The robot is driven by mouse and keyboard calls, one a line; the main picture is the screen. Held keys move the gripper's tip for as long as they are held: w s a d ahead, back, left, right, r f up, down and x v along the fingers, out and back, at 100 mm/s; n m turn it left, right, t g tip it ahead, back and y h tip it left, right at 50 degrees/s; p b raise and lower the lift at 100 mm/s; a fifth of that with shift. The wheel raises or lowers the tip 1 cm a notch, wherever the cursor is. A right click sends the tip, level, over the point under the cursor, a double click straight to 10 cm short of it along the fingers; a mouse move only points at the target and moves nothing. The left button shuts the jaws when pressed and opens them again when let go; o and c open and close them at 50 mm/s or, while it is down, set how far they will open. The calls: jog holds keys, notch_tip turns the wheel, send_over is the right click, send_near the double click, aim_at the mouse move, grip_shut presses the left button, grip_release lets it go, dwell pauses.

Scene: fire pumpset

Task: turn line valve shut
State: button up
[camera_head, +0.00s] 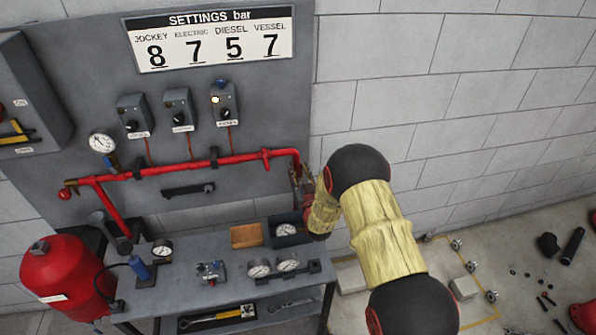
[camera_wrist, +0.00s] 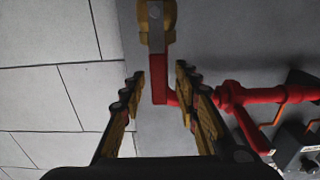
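In the wrist view, the line valve shows as a brass body (camera_wrist: 170,18) at the top edge, with a pale grey strip, which looks like its lever (camera_wrist: 155,28), across it. I cannot tell whether anything touches. In the head view, my gripper (camera_head: 303,180) is at the pipe's right end, where it and my arm mostly hide the valve.
The red pipe (camera_head: 225,160) runs along the grey panel (camera_head: 260,100), below several switch boxes (camera_head: 180,108). A bench (camera_head: 205,285) with gauges and a wooden block (camera_head: 246,236) stands below. A red tank (camera_head: 65,280) is at left. Loose parts (camera_head: 548,245) lie on the floor at right.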

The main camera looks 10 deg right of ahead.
jog(key=shift+c, duration=1.2)
grip_shut()
